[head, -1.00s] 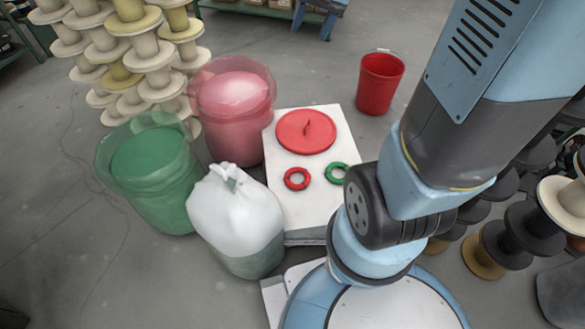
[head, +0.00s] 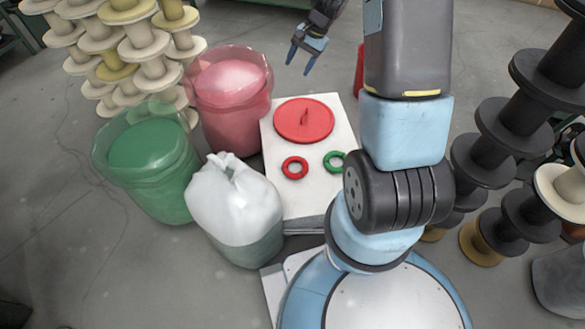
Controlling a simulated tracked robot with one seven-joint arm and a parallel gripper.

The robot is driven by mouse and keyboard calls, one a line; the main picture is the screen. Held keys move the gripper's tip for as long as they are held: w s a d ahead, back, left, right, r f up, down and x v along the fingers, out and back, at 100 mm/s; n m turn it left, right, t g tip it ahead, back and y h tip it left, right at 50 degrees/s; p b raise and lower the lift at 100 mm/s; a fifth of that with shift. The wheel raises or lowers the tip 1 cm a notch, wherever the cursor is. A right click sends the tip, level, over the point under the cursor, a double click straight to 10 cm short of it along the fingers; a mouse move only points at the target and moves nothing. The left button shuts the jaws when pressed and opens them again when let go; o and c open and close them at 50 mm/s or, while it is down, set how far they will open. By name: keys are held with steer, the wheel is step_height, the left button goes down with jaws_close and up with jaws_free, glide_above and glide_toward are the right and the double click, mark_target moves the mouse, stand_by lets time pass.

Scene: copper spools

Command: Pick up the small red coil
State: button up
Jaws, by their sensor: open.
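The small red coil (head: 295,167) is a ring lying flat on a white board (head: 307,205), in front of a large red round lid with a handle (head: 304,120). A small green coil (head: 335,161) lies to its right, partly hidden behind my arm. My gripper (head: 298,69) is at the top of the head view, above and beyond the board, fingers apart and empty. It is well clear of the red coil.
A pink bin (head: 229,100), a green bin (head: 148,162) and a white bag in a bin (head: 236,212) stand left of the board. A red bucket (head: 360,72) is mostly hidden behind my arm. Pale spools (head: 140,45) are stacked at left, dark spools (head: 515,125) at right.

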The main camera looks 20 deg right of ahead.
step_height(320, 180, down, 19)
steer(key=d+m+g, duration=0.1)
steer(key=d+m, duration=0.2)
steer(key=m+g, duration=0.1)
steer(key=m, duration=0.3)
glide_toward(302, 172)
steer(key=x, duration=0.4)
steer(key=shift+w+f, duration=0.1)
steer(key=shift+w, duration=0.15)
steer(key=shift+s+x, duration=0.15)
steer(key=shift+x, duration=1.2)
steer(key=shift+s+x, duration=0.15)
steer(key=shift+x, duration=1.2)
jaws_close()
